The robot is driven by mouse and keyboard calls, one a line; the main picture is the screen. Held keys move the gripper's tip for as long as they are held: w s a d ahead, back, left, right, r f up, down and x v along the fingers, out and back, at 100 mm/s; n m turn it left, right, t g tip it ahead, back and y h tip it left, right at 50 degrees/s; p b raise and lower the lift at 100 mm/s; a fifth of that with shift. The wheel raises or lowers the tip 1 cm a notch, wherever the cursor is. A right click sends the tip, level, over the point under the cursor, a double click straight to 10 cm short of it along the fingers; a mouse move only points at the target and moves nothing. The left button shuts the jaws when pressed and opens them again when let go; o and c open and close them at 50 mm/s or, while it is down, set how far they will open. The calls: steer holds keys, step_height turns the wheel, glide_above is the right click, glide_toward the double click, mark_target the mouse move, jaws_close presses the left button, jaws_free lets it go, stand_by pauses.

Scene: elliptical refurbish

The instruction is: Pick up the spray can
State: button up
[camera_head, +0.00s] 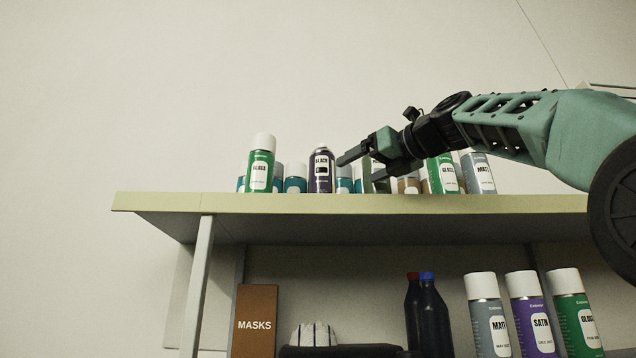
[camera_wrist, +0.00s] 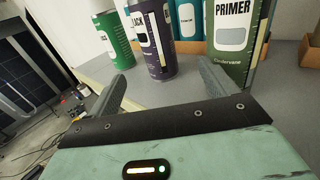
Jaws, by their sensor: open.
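Several spray cans stand upright on the upper shelf, and the task does not say which one is meant. A dark purple can labelled BLACK (camera_head: 320,172) stands just left of my gripper (camera_head: 357,168). In the wrist view this can (camera_wrist: 154,45) is ahead of my open fingers (camera_wrist: 164,84), which touch nothing there. A green GLOSS can (camera_head: 260,170) stands left of it and also shows in the wrist view (camera_wrist: 113,42). A dark green PRIMER can (camera_wrist: 234,45) is ahead of the right finger. In the head view my gripper partly hides the cans behind it.
The upper shelf (camera_head: 170,201) has free room at its left end. Teal cans (camera_head: 295,180) stand behind, and a green can (camera_head: 443,177) and a grey MATT can (camera_head: 478,175) stand right. The lower level holds a MASKS box (camera_head: 255,322), dark bottles (camera_head: 432,320) and more cans (camera_head: 528,312).

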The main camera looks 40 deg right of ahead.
mark_target(333, 182)
steer(key=w, duration=0.2)
steer(key=w+p, duration=0.1)
steer(key=w, duration=0.2)
steer(key=w+a+p, duration=0.1)
steer(key=w, duration=0.2)
steer(key=shift+w, duration=0.25)
steer(key=shift+w+a+f+p, duration=0.15)
steer(key=shift+w+p, duration=0.3)
steer(key=shift+w, duration=0.6)
steer(key=shift+w+a+r+p, duration=0.15)
steer(key=shift+w+p, duration=0.3)
steer(key=shift+w, duration=0.55)
steer(key=shift+w+a+f+p, duration=0.15)
steer(key=shift+w+p, duration=0.3)
steer(key=shift+w, duration=0.6)
steer(key=c, duration=1.2)
